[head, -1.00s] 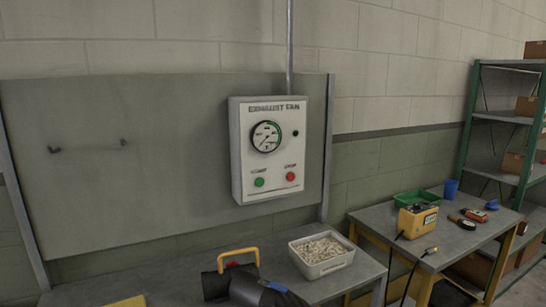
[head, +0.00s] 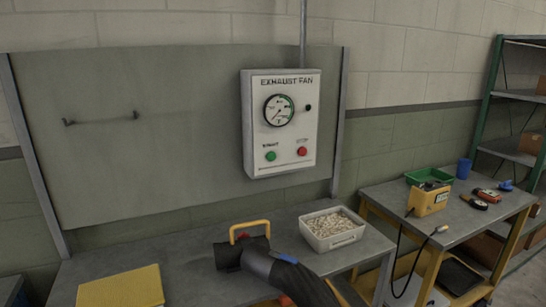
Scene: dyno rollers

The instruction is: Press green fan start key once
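The green start key (head: 271,156) is a small round button at the lower left of the white control box (head: 253,130) labelled EXHAUST FAN. A red key (head: 302,151) sits to its right, and a round dial gauge (head: 279,110) is above both. A small dark knob (head: 308,107) is right of the gauge. The box hangs on a grey-green backboard above a workbench, and nothing covers the green key. I see neither of my grippers in the head view.
On the bench (head: 195,262) are a white tub of small pale pieces (head: 333,241), a black tubular thing (head: 290,281) beside a yellow handle (head: 249,226), and a yellow folder (head: 122,288). A side table holds a yellow device (head: 430,199) and a green tray (head: 429,174). Shelves stand at right.

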